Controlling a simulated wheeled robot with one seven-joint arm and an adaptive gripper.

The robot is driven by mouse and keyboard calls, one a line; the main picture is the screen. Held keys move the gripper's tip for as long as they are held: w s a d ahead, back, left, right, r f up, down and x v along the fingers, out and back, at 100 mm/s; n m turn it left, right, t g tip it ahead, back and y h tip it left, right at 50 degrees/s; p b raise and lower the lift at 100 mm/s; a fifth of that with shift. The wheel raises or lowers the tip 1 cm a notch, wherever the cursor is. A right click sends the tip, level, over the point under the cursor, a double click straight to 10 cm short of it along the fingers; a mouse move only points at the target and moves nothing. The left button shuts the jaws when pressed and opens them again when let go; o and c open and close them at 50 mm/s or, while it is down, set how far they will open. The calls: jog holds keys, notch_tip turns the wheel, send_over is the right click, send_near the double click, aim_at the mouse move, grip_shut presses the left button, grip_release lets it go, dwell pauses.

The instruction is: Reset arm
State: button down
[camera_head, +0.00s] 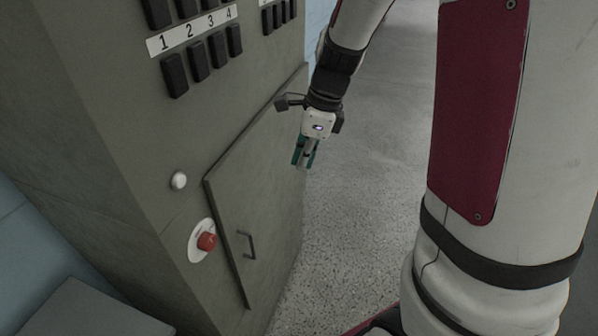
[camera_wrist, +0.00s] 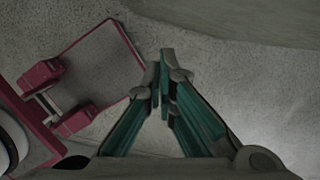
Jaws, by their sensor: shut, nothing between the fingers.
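My gripper (camera_head: 303,158) hangs from my arm in the middle of the head view, in front of the grey cabinet's right side. Its fingers point down and are shut with nothing between them. In the wrist view, the teal fingers of my gripper (camera_wrist: 161,85) come together at the tips above the speckled floor. My arm reaches down from the top of the head view and touches nothing that I can see.
The grey cabinet (camera_head: 120,120) has black switches (camera_head: 197,62), a white knob (camera_head: 179,180), a red button (camera_head: 207,241) and a closed door with a handle (camera_head: 246,245). Speckled floor (camera_head: 360,200) lies open to its right. A grey box (camera_head: 85,310) is at the lower left.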

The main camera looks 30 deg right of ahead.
jog(key=s+a+r+n+t+h, duration=0.1)
jog(key=s+a+r+n+t, duration=0.1)
jog(key=s+r+n, duration=0.5)
jog(key=s+a+r+n+t+h, duration=0.1)
jog(key=s+r+n, duration=0.6)
jog(key=n, duration=1)
jog(key=shift+s+a+r+t, duration=0.4)
jog(key=shift+s+a+t, duration=0.2)
jog(key=shift+s+a, duration=0.8)
jog(key=shift+s+d, duration=0.2)
